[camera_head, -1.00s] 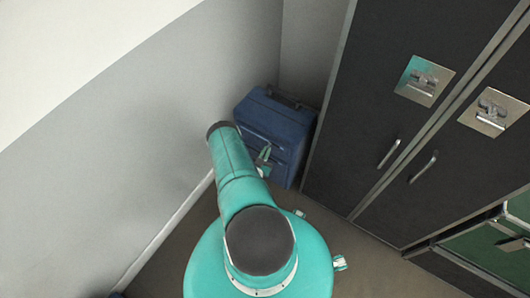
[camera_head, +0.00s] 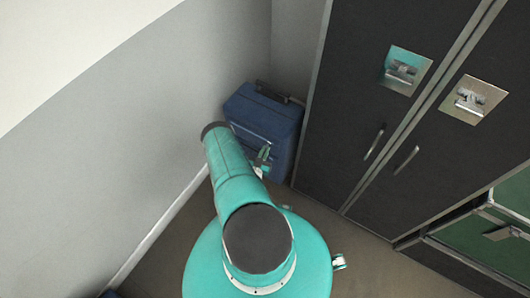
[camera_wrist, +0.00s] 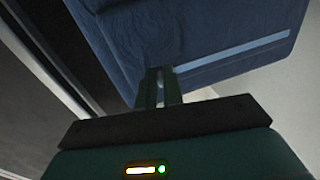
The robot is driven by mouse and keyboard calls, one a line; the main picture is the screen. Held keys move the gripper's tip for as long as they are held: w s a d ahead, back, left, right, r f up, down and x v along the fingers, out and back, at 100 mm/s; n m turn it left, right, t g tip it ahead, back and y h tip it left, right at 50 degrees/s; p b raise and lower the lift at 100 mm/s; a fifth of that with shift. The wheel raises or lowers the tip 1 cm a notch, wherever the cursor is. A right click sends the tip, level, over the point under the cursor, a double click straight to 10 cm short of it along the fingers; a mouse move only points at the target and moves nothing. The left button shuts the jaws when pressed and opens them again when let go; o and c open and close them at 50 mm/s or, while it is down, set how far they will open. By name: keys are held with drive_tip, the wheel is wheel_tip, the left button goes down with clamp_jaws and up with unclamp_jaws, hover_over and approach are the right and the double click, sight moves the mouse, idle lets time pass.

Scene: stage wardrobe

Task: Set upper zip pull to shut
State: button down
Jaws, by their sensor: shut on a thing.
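A blue suitcase (camera_head: 280,123) stands upright in the corner by the grey wall, partly hidden behind my arm. My gripper (camera_head: 264,158) is at its front face. In the wrist view the suitcase's blue face (camera_wrist: 190,25) fills the upper part, and a pale zip line (camera_wrist: 235,52) runs across it to the right. My gripper (camera_wrist: 160,78) has its two fingers close together at the left end of this line. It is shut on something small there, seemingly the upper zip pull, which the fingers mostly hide.
A tall dark cabinet (camera_head: 385,110) with metal latches and handles stands close to the right of the suitcase. The grey wall (camera_head: 130,150) is close on the left. A green case (camera_head: 490,230) is at the lower right. Brown floor (camera_head: 370,260) is free in front of the cabinet.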

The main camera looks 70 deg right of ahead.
drive_tip(key=shift+s, duration=0.2)
drive_tip(key=c, duration=1.5)
unclamp_jaws()
drive_tip(key=shift+a, duration=0.15)
drive_tip(key=a, duration=1.3)
drive_tip(key=shift+s+a, duration=0.15)
drive_tip(key=shift+a, duration=0.2)
